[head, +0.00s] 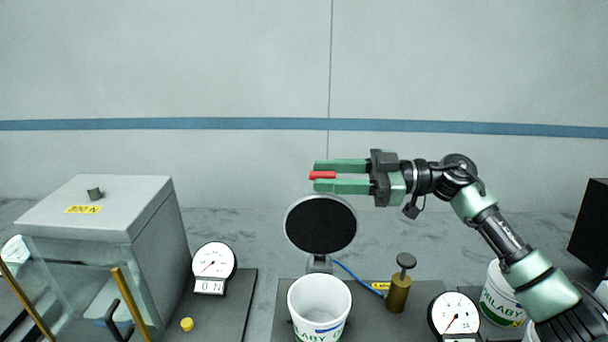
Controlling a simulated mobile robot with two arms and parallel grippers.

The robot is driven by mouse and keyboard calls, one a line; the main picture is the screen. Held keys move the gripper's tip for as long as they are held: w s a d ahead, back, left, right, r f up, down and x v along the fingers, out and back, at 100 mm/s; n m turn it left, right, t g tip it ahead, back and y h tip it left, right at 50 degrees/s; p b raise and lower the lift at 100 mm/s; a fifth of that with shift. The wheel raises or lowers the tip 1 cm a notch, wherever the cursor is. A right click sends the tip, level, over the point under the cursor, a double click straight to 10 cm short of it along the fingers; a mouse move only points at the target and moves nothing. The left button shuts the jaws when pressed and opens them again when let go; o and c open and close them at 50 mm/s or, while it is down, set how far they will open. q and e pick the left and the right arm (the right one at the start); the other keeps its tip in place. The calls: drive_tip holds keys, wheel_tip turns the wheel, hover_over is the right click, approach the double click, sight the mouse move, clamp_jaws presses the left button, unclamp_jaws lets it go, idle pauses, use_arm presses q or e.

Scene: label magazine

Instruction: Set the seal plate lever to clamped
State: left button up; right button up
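The seal plate (320,224) is a round black-faced disc with a light rim, raised and tilted up on a hinge behind the white tub. A short red bar (321,175), which looks like its lever grip, shows just above the disc's top edge. My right gripper (325,176) comes in from the right, with its two green fingers above and below the red bar. The link between bar and disc is hidden behind the lower finger. My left gripper is out of view.
A white printed tub (319,305) stands before the disc. A brass plunger (399,290) and a dial gauge (455,314) are to its right, with another tub (502,298) beyond. A grey glass-fronted box (115,220) and a second gauge (213,261) stand left.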

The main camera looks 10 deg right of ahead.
drive_tip(key=shift+p+x, duration=0.55)
drive_tip(key=shift+x, duration=1.85)
clamp_jaws()
